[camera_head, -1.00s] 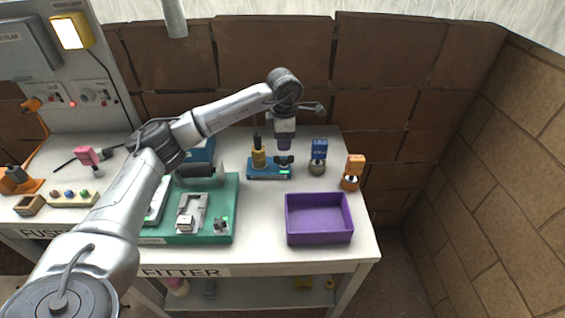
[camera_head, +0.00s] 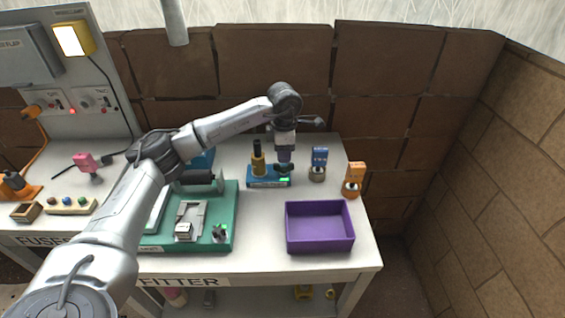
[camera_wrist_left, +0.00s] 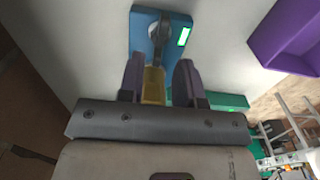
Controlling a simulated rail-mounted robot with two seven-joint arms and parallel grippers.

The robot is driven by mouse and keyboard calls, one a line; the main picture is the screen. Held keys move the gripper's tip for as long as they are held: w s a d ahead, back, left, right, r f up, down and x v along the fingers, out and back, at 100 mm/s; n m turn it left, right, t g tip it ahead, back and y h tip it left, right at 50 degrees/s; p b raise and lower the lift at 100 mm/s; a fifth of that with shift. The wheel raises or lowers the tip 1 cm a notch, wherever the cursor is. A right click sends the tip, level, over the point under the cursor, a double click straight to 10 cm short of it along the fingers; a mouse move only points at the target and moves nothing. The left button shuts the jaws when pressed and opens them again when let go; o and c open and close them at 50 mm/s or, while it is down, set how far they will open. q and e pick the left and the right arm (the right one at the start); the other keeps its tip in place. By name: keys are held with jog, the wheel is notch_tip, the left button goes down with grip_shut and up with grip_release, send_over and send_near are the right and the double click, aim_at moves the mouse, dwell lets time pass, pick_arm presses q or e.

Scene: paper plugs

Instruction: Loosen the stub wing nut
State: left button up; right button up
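The dark wing nut (camera_head: 283,169) sits at the right end of a small blue base (camera_head: 256,182) with a lit green patch. In the left wrist view the wing nut (camera_wrist_left: 158,38) lies just beyond the fingertips on the blue base (camera_wrist_left: 143,50). My left gripper (camera_head: 284,160) points down right over the nut and partly hides it. Its two purple fingers (camera_wrist_left: 160,72) stand apart in the wrist view. A yellow post (camera_head: 258,165) with a dark top stands at the base's left end. It shows between the fingers in the wrist view (camera_wrist_left: 153,86); contact cannot be told. My right gripper is out of view.
A blue-topped piece (camera_head: 319,158) and an orange piece (camera_head: 355,175) stand to the right. A purple tray (camera_head: 319,247) lies in front of them. A green board (camera_head: 222,205) with fittings is at the left. Brick walls close the back and right.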

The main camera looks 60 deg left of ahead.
aim_at(284, 167)
pick_arm(q)
jog(key=shift+f, duration=0.2)
jog(key=shift+f, duration=0.55)
jog(key=shift+f+b, duration=0.5)
jog(key=shift+f, duration=0.8)
jog(key=shift+c, duration=0.2)
grip_shut()
jog(key=shift+r, duration=0.1)
